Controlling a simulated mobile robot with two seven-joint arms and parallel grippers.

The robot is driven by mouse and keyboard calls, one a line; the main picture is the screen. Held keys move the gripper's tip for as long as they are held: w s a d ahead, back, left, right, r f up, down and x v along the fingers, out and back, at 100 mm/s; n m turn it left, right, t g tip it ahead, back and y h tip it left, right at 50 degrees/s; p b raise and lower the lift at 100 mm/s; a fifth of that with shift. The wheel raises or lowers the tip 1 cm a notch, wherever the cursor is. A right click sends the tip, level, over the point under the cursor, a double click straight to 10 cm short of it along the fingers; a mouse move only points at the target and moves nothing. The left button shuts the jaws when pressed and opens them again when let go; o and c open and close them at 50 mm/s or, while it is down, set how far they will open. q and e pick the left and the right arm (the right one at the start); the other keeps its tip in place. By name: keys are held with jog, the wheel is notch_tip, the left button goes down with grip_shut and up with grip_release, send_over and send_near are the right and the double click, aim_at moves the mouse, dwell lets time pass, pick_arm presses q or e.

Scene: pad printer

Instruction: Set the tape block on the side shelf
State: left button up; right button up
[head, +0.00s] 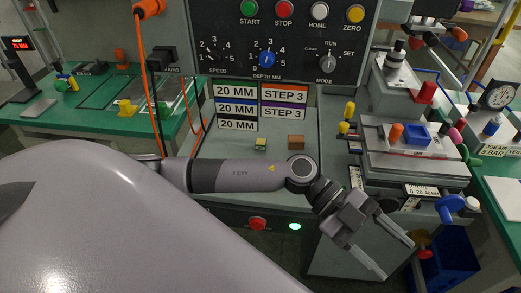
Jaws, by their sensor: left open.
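Two small blocks stand on the pale grey ledge (225,148) below the label plates: a yellow-green block (261,143) with a pale top, and a brown block (296,142) to its right. I cannot tell for sure which is the tape block, or which surface is the side shelf. My left gripper (397,259) is open and empty, its two fingers apart and pointing down to the right. It is in front of the machine, to the right of and nearer than both blocks, touching neither. My left arm crosses just in front of the ledge. My right gripper is not in view.
The control panel (280,50) with knobs and buttons rises behind the ledge. A fixture (415,150) with coloured knobs stands right of it, above a blue bin (450,262). Green tables (110,130) flank the machine. An orange cable hangs left of the ledge.

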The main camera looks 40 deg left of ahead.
pick_arm(q)
jog(key=w+a+f+n+t+y, duration=0.1)
jog(key=w+a+n+t+y, duration=0.15)
jog(key=n+t, duration=0.55)
jog(key=w+a+f+n+t+y, duration=0.15)
jog(key=a+n+t, duration=0.25)
jog(key=n+t, duration=0.45)
jog(key=s+a+f+n+g+y, duration=0.2)
jog(key=s+a+f, duration=0.4)
jog(key=f, duration=0.3)
jog(key=s+a+f+n+g+y, duration=0.2)
jog(key=s+a+f+n+y, duration=0.2)
jog(key=f, duration=0.5)
jog(key=s+a+y, duration=0.2)
jog(key=a+y, duration=0.1)
jog(key=shift+s+f+g, duration=0.15)
jog(key=shift+s+g, duration=0.1)
jog(key=shift+g, duration=0.1)
jog(key=shift+a, duration=0.1)
notch_tip(320, 180, up, 4)
jog(key=p, duration=0.3)
jog(key=shift+f, duration=0.25)
